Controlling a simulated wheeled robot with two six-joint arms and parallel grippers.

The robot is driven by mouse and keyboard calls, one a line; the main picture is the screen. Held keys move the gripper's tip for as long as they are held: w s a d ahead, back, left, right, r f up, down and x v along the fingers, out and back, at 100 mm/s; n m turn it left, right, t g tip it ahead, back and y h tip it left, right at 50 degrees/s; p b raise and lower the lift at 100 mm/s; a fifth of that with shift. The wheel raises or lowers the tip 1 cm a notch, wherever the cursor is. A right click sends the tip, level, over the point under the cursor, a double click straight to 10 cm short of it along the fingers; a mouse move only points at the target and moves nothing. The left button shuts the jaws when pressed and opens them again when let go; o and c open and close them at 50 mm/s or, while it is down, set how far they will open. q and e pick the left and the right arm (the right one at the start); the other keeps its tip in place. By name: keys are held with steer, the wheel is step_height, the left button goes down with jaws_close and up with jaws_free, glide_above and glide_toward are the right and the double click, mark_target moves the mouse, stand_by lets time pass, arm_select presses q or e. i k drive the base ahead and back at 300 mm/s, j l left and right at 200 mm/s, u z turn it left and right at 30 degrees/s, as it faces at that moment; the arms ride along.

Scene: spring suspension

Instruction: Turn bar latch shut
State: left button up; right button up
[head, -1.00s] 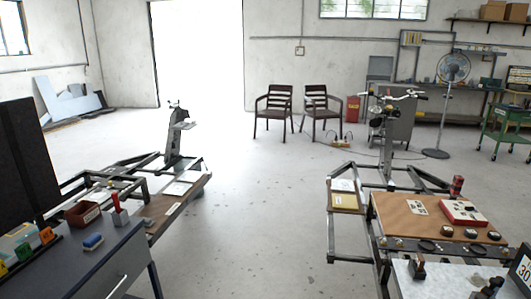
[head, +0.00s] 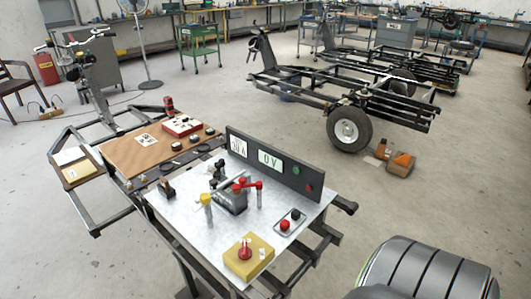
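No part that I can clearly identify as the bar latch shows in the head view. A metal-topped bench (head: 178,205) carries a dark grey mechanism with red handles (head: 250,185), a yellow-capped post (head: 206,202) and a small black fixture (head: 167,188). Whether any of these is the latch, and whether it is open or shut, I cannot tell. Neither of my grippers is in view.
A yellow box with a red knob (head: 248,254) sits at the bench's front edge. A dark upright panel (head: 273,165) lines its far side. A wheeled metal frame (head: 345,85) stands beyond, with an orange box (head: 401,161) near it. Open floor lies between.

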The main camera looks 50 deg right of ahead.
mark_target(205, 197)
steer(key=z, duration=1.15)
